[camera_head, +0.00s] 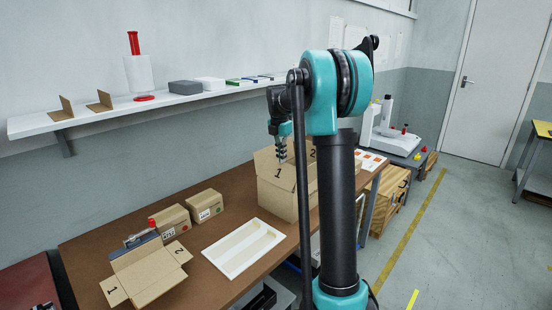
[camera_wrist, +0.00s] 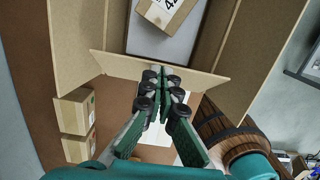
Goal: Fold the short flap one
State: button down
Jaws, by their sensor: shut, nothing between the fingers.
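The open cardboard carton (camera_head: 276,203) stands on the brown bench. Its short flap marked 1 (camera_head: 278,173) faces my side, and a flap marked 2 (camera_head: 312,154) shows behind it, partly covered by my arm. My gripper (camera_head: 282,157) is at the upper edge of flap one. In the wrist view my gripper (camera_wrist: 166,78) is shut and empty, with its fingertips over or against the short flap (camera_wrist: 125,66); contact cannot be told. Long flaps (camera_wrist: 73,40) spread at the sides. A labelled package (camera_wrist: 160,14) lies inside the carton.
A smaller open carton (camera_head: 150,272) with flaps marked 1 and 2 lies at the bench's front left. Two closed boxes (camera_head: 206,206) and a white tray (camera_head: 243,250) are nearby. A wall shelf (camera_head: 100,117) runs behind. A wooden barrel (camera_wrist: 222,130) shows in the wrist view.

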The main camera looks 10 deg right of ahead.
jog(key=shift+w+d+f+g+y, duration=0.3)
jog(key=shift+w+d+y, duration=0.1)
jog(key=shift+d, duration=0.15)
jog(key=d+f, duration=0.1)
jog(key=w+d+f, duration=0.1)
jog(key=f, duration=0.1)
jog(key=w+d+f, duration=0.1)
jog(key=shift+w+d+f, duration=0.15)
jog(key=shift+w+d, duration=0.05)
jog(key=shift+w, duration=0.05)
jog(key=shift+w+d+f, duration=0.2)
jog(key=shift+d+f, duration=0.05)
jog(key=shift+f, duration=0.5)
jog(key=shift+w+d+f, duration=0.15)
jog(key=shift+d+f, duration=0.1)
jog(key=shift+f, duration=0.45)
jog(key=shift+f, duration=0.1)
